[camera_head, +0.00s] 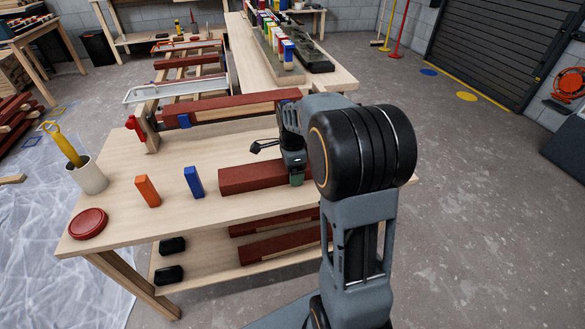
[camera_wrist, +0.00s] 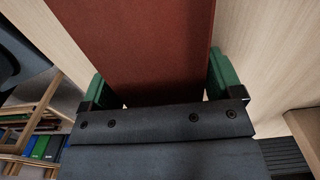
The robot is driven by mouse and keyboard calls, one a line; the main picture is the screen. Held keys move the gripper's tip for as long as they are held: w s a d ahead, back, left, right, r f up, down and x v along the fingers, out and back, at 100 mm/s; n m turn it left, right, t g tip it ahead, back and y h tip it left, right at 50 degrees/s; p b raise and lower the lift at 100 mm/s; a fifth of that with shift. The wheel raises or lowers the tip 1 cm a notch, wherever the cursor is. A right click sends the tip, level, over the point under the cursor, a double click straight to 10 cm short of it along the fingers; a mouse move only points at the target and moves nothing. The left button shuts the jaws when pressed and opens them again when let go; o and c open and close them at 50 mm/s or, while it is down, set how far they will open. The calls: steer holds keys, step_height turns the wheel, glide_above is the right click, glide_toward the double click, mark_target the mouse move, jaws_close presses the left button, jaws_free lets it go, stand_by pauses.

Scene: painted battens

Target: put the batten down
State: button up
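The dark red batten (camera_head: 248,177) is over the near workbench top, level and running left from my gripper. It looks to be at or just above the wood; a small gap under it cannot be told. My gripper (camera_head: 297,179) is at its right end, pointing down, with one green finger showing. In the wrist view the batten (camera_wrist: 150,45) runs between the two green fingers of my gripper (camera_wrist: 160,85), one against each side. The fingers look closed on it. Its part behind the arm is hidden.
An orange block (camera_head: 147,191), a blue block (camera_head: 194,182), a red round lid (camera_head: 88,224) and a white cup (camera_head: 89,175) stand to the left on the workbench (camera_head: 130,222). Another red batten (camera_head: 240,105) lies behind. More battens (camera_head: 280,245) lie on the lower shelf.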

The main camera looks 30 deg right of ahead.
steer(key=shift+o, duration=1.1)
step_height(320, 180, up, 11)
steer(key=p, duration=0.2)
steer(key=shift+p, duration=0.4)
steer(key=shift+r, duration=0.35)
steer(key=s+a+f+n+t, duration=0.1)
steer(key=s+a+n, duration=0.3)
steer(key=s+n, duration=0.4)
steer(key=s+a+f+n+t, duration=0.2)
steer(key=s+a+n, duration=0.3)
steer(key=n, duration=0.7)
steer(key=s+f, duration=0.1)
steer(key=s, duration=0.1)
steer(key=shift+s+f, duration=0.35)
steer(key=shift+s, duration=0.05)
